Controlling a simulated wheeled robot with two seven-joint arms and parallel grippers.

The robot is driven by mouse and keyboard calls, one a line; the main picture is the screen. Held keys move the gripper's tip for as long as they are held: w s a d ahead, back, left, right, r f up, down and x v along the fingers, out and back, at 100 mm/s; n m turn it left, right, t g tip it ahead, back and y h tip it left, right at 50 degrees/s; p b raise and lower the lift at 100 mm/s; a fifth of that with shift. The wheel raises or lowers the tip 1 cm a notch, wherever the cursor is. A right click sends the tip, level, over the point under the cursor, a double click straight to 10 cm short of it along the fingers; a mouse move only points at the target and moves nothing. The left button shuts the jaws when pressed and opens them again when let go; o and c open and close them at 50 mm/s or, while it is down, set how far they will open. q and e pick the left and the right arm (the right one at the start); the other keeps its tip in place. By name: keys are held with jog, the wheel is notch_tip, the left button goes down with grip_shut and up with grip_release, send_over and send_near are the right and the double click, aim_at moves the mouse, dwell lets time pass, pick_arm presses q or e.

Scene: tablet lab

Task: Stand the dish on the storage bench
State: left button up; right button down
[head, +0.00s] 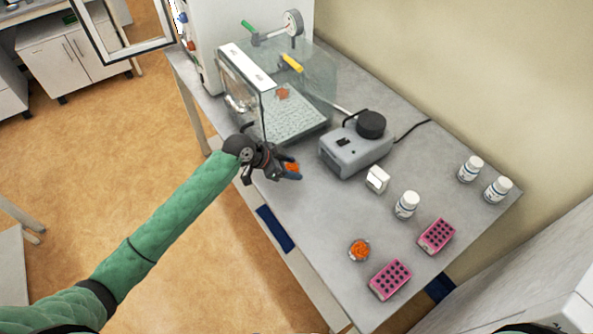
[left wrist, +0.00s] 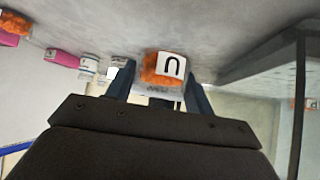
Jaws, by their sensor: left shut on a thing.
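My left gripper (head: 283,173) reaches in over the left edge of the grey table (head: 310,215). It is shut on a small clear dish (head: 291,167) with orange contents. In the left wrist view the dish (left wrist: 158,70) sits between the two blue fingers, its white label with a dark U-shaped mark facing the camera. Whether the dish touches the table I cannot tell. A second orange-filled dish (head: 359,250) lies nearer the table's front. I cannot tell which surface is the storage bench. My right gripper is out of view.
A glass-walled chamber (head: 300,118) with an orange item (head: 282,93) stands just beyond the gripper. A grey device (head: 355,148), a white block (head: 377,179), white bottles (head: 407,205) and pink racks (head: 390,280) stand to the right. White cabinets (head: 75,55) stand across the floor.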

aim_at(296, 164)
pick_arm(q)
jog(key=shift+w+d+f+b, duration=0.15)
jog(key=shift+w+d+f, duration=0.3)
jog(key=shift+w, duration=0.2)
jog(key=shift+w+d+f+b, duration=0.15)
jog(key=shift+w+d+f, duration=0.15)
jog(key=shift+w+f, duration=0.4)
jog(key=shift+w, duration=0.25)
jog(key=shift+f, duration=0.2)
notch_tip(296, 164, down, 3)
jog(key=shift+d+f+b, duration=0.1)
jog(key=shift+f+b, duration=0.05)
jog(key=shift+b, duration=1.05)
jog(key=shift+f, duration=0.15)
jog(key=shift+f, duration=0.1)
jog(key=o, duration=1)
